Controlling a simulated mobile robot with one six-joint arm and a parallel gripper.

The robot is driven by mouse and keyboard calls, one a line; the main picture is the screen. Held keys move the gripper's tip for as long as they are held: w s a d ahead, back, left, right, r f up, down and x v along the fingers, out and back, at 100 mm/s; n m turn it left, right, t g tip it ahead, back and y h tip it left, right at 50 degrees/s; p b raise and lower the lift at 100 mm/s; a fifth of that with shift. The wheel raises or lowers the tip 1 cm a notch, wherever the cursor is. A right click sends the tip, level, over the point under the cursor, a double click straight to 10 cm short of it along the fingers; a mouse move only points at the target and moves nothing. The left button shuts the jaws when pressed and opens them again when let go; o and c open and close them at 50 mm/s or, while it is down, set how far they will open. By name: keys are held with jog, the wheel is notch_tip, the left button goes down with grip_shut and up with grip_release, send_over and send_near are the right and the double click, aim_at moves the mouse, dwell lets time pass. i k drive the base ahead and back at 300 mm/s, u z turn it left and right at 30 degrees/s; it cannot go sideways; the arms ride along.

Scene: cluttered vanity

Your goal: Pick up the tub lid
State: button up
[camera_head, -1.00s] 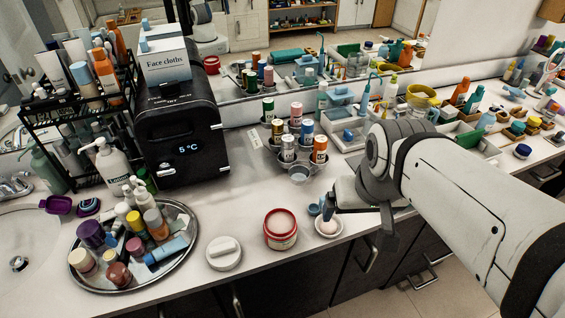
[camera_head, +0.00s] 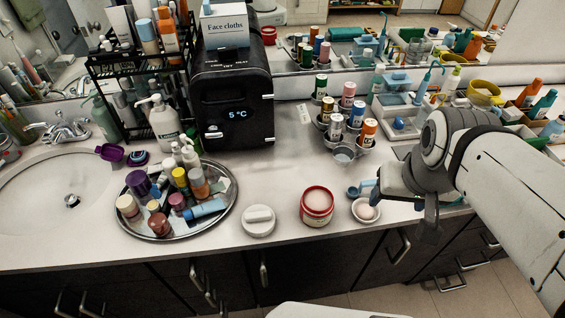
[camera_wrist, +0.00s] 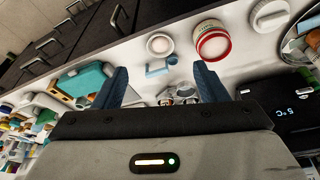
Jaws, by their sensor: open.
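The tub lid, a white round disc with a raised bar handle (camera_head: 258,221), lies flat on the counter between the tray of bottles and a red tub. It also shows at the top right of the wrist view (camera_wrist: 270,15). The open red tub (camera_head: 317,206) with pale contents stands just right of the lid; it shows in the wrist view too (camera_wrist: 213,42). My gripper (camera_wrist: 163,80) is open and empty, its two blue fingers apart. In the head view it hangs by the counter's front edge, right of the tub and well away from the lid.
A small white bowl (camera_head: 365,211) and a blue scoop (camera_head: 361,189) sit between tub and gripper. A round tray (camera_head: 228,219) crowded with bottles is left of the lid. A black box (camera_head: 234,112) stands behind. Counter behind the lid is fairly clear.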

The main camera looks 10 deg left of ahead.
aim_at(259, 221)
jog(key=u, duration=0.6)
jog(key=k, duration=0.6)
jog(key=u, duration=0.45)
jog(key=i, duration=0.45)
jog(key=u, duration=0.55)
jog(key=k, duration=0.55)
jog(key=z, duration=0.35)
jog(key=i, duration=0.4)
